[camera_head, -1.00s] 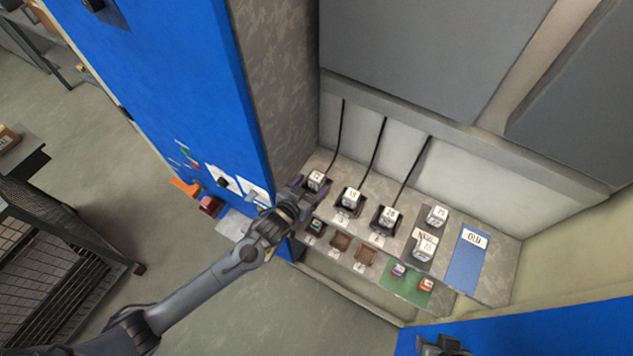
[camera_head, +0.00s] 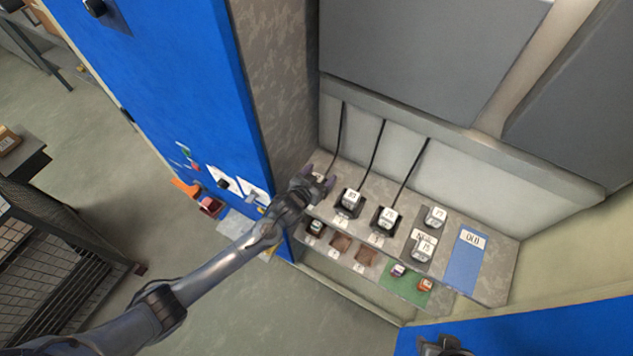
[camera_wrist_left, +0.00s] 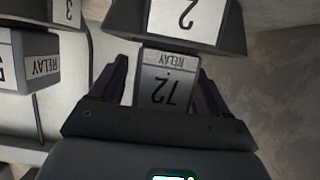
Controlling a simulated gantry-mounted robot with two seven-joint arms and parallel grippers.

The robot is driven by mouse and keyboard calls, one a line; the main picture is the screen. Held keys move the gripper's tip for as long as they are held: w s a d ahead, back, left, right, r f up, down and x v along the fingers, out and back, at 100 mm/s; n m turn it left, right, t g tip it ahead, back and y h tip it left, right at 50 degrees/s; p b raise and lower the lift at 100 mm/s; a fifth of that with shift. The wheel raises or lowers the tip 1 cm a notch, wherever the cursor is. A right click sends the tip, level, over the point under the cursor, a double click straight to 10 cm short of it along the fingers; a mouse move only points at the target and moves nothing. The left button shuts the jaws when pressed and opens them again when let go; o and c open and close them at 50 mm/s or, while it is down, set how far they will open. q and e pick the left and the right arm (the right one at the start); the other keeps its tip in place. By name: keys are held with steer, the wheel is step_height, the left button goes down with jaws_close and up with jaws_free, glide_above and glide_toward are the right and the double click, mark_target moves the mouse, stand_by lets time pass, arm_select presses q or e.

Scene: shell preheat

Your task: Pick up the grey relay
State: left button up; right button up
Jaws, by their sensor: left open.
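My left gripper (camera_head: 320,179) is open at the leftmost socket on the shelf. In the left wrist view its two dark fingers (camera_wrist_left: 162,82) stand on either side of a grey relay (camera_wrist_left: 166,58) with a white label reading RELAY and 72. Whether the fingers touch it cannot be told. In the head view the gripper largely covers this relay. Two more grey relays with white labels, a middle one (camera_head: 350,198) and a right one (camera_head: 387,217), sit in dark sockets. A neighbouring relay (camera_wrist_left: 40,62) shows at the left of the wrist view.
Two more labelled blocks (camera_head: 435,215) stand on a dark pad, right of the sockets. A blue pad (camera_head: 465,265) with an OLD sign lies farther right. A lower ledge holds small parts and a green pad (camera_head: 408,287). A blue cabinet side (camera_head: 190,90) stands left.

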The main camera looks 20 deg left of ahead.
arm_select(q)
steer(key=c, duration=1.1)
steer(key=shift+r, duration=0.1)
